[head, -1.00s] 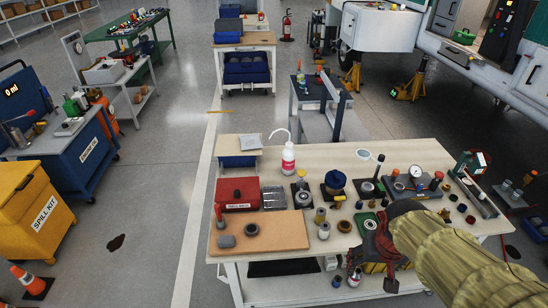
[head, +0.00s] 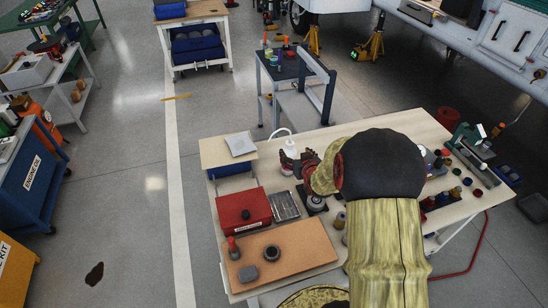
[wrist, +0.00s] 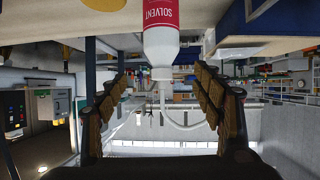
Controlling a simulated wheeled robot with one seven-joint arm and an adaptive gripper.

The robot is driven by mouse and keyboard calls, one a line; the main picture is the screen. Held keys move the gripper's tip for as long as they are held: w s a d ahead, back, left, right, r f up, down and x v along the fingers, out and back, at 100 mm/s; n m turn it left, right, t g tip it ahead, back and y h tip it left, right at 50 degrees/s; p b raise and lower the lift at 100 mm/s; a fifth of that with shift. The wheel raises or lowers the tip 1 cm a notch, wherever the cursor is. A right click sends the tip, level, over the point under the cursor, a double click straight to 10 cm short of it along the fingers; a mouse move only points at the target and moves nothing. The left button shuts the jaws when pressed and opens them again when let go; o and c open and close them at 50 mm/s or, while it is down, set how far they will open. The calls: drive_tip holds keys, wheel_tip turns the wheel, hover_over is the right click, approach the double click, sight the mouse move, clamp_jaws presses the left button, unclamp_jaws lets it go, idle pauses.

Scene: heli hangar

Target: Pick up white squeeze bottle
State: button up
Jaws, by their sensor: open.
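The white squeeze bottle (head: 286,167) stands upright near the back left of the workbench, its curved spout rising above my gripper (head: 303,164). My gripper partly hides it in the head view. In the wrist view, which is upside down, the bottle (wrist: 160,45) shows a white body, a red SOLVENT label and a bent spout. My gripper (wrist: 160,80) is open, with one finger on each side of the bottle's cap and spout in the picture. Gaps show on both sides. How deep the bottle sits between the fingers, I cannot tell.
The workbench (head: 330,285) holds a red box (head: 243,209), a metal tray (head: 284,206) and a brown board (head: 300,245) left of my arm. A dark round-based part (head: 314,202) stands close in front of the gripper. My arm hides the bench's middle. A grey cart (head: 297,75) stands behind.

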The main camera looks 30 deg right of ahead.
drive_tip(key=shift+t, duration=0.3)
drive_tip(key=w+f+b, duration=0.1)
drive_tip(key=w+f, duration=0.1)
drive_tip(key=f, duration=0.1)
drive_tip(key=w+d+f+b, duration=0.1)
drive_tip(key=w+f+b, duration=0.1)
drive_tip(key=f, duration=0.1)
drive_tip(key=w+d+f+b, duration=0.1)
drive_tip(key=w+f+b, duration=0.1)
drive_tip(key=w+f, duration=0.1)
drive_tip(key=shift+f, duration=0.15)
drive_tip(key=shift+c, duration=0.5)
drive_tip(key=c, duration=0.7)
drive_tip(key=shift+d+r, duration=0.1)
drive_tip(key=shift+r, duration=0.1)
drive_tip(key=shift+c, duration=0.6)
